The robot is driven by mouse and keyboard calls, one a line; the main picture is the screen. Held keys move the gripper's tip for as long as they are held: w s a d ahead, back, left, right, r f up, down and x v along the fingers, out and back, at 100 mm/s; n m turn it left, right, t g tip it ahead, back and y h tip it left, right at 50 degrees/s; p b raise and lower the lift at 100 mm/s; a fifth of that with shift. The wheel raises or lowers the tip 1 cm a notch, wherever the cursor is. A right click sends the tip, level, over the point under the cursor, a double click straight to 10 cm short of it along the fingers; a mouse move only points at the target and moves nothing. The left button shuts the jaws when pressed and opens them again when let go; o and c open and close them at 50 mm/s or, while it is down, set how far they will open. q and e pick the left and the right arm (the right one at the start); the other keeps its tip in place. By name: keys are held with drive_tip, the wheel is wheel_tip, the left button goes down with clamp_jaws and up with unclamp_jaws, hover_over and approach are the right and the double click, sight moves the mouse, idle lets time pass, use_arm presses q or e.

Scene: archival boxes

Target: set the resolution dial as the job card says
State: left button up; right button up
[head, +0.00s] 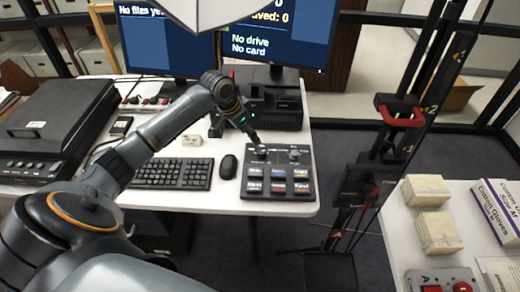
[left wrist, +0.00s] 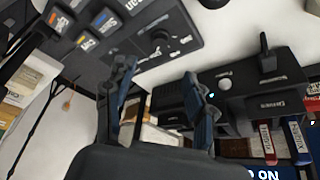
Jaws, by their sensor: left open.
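A dark control panel (head: 279,183) with several labelled keys lies at the right end of the white desk. Two round dials sit along its far edge. The right dial (head: 295,154) is clear of my arm; the left one is partly hidden by the gripper tip. My left gripper (head: 255,142) points down at the panel's far left part. In the left wrist view its fingers are apart and empty, with a black dial (left wrist: 160,36) beyond their tips. No contact shows. The dial settings and any job card text are too small to read. My right gripper is not seen.
A keyboard (head: 174,173) and mouse (head: 228,166) lie left of the panel. A black box-shaped device (head: 275,107) stands behind it, below two monitors. A dark stand with a red handle (head: 401,118) rises right of the desk. A second table holds wrapped blocks (head: 438,232).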

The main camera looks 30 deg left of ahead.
sight(261, 152)
use_arm(q)
drive_tip(key=x, duration=1.1)
clamp_jaws()
